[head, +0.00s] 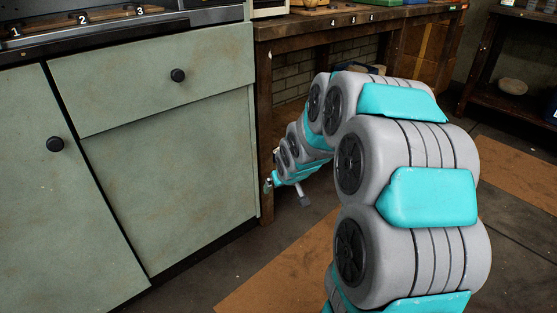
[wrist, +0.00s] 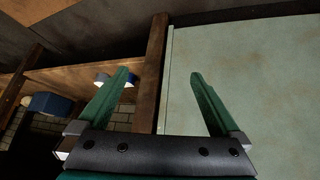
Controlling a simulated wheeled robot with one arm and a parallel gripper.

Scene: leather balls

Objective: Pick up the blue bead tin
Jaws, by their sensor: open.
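I cannot pick out the blue bead tin for certain in either view. In the wrist view, a blue rounded object (wrist: 45,103) lies at the left, and a small blue and white object (wrist: 102,79) shows partly behind the left finger. My gripper (wrist: 160,75) is open with nothing between its fingers. In the head view my gripper (head: 287,191) hangs low beside the green cabinet and the bench leg, partly hidden by my arm.
A green cabinet (head: 165,185) with black knobs stands at the left. A wooden workbench (head: 345,22) holds several items at the top. A dark shelf (head: 490,95) with a pale rounded object (head: 513,86) stands at the right. Bare floor (head: 215,262) shows in front of the cabinet.

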